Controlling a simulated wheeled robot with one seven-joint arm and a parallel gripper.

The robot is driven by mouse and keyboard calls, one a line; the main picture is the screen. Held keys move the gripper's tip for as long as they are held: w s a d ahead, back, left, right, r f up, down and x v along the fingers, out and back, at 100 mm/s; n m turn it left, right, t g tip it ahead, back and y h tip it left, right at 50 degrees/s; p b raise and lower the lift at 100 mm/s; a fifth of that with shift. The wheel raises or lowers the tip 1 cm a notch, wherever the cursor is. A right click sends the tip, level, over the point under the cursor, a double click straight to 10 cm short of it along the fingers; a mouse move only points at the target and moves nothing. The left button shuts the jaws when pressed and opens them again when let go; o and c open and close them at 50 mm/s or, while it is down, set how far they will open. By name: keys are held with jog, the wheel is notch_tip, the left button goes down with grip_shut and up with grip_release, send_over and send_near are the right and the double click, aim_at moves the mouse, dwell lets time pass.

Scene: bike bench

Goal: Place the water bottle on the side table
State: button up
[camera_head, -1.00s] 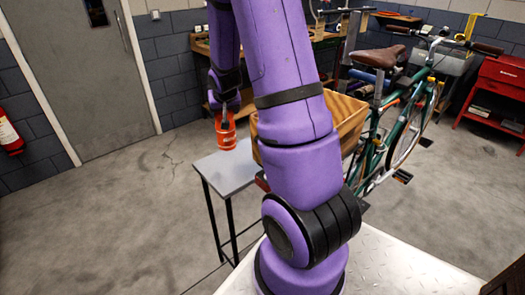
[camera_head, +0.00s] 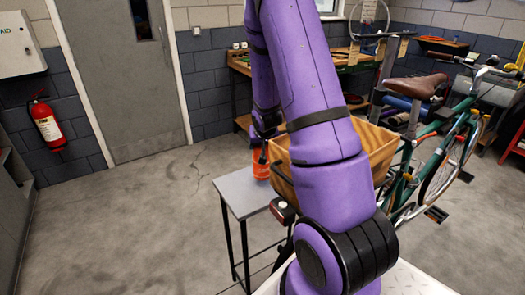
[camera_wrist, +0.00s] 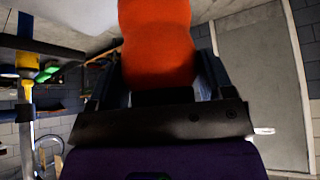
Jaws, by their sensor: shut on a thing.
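The water bottle is an orange-red cylinder (camera_head: 261,163), upright in the head view over the right part of the side table's top. The side table (camera_head: 238,191) is small, with a grey top and thin black legs. My gripper (camera_head: 262,147) is above the bottle, partly hidden by my purple arm. In the wrist view the bottle (camera_wrist: 158,42) sits between the two dark fingers of my gripper (camera_wrist: 158,72), which is shut on it. I cannot tell whether the bottle's base touches the tabletop; my arm and the crate hide part of that area.
A green bicycle (camera_head: 440,165) with a brown saddle is to the right. A workbench (camera_head: 345,75) is at the back. A fire extinguisher (camera_head: 47,124) hangs at left. The floor left of the table is clear.

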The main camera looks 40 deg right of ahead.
jog(key=shift+f, duration=1.55)
jog(key=o, duration=1.5)
jog(key=shift+o, duration=0.2)
jog(key=v, duration=1.2)
